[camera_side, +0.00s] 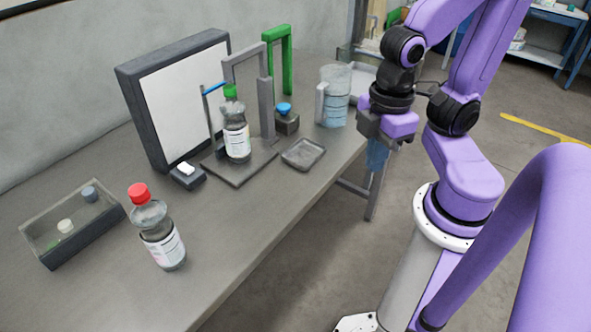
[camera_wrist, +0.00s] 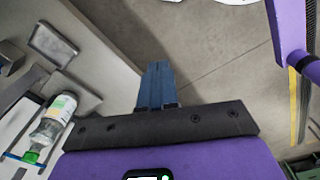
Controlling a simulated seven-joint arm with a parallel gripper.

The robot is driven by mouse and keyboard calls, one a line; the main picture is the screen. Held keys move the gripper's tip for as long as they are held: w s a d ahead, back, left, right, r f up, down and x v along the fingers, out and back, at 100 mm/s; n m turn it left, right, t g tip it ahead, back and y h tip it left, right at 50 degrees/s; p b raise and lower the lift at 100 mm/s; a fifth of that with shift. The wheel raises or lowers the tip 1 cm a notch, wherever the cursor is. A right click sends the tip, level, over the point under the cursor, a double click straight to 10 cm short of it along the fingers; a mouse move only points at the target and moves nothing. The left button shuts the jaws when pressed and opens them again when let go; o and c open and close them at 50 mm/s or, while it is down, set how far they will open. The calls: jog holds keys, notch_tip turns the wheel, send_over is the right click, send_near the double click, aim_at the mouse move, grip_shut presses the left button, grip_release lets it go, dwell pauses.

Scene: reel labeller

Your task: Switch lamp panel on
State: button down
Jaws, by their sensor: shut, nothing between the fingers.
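The lamp panel (camera_side: 188,97) is a large white screen in a thick dark frame, standing upright at the back of the table. Its face looks plain white; I cannot tell whether it is lit. A small dark box with a white rocker switch (camera_side: 186,170) sits on the table at the foot of the panel. My gripper (camera_side: 376,158) hangs beyond the table's right edge, well apart from the switch and panel. Its blue fingers (camera_wrist: 158,85) are together and empty in the wrist view, over the floor. The switch is not visible in the wrist view.
A green-capped bottle (camera_side: 236,138) stands on a grey stand with an upright frame. A red-capped bottle (camera_side: 160,235), a clear-sided box (camera_side: 92,231), a shallow tray (camera_side: 303,153), a blue-knobbed block (camera_side: 286,122) and a jug (camera_side: 336,95) surround it.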

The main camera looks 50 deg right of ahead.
jog(key=shift+w, duration=0.1)
jog(key=w+a+r+n, duration=0.1)
jog(key=w+a+r, duration=0.2)
jog(key=w+a, duration=0.35)
jog(key=w+a+r+n, duration=0.1)
jog(key=w+a+r, duration=0.2)
jog(key=w, duration=0.6)
jog(key=w+a+r+n, duration=0.1)
jog(key=w+a+r, duration=0.25)
jog(key=w, duration=0.45)
jog(key=w+d+n, duration=0.1)
jog(key=w+n, duration=0.1)
jog(key=w, duration=1.8)
jog(key=shift+w+d, duration=0.3)
jog(key=shift+f, duration=0.1)
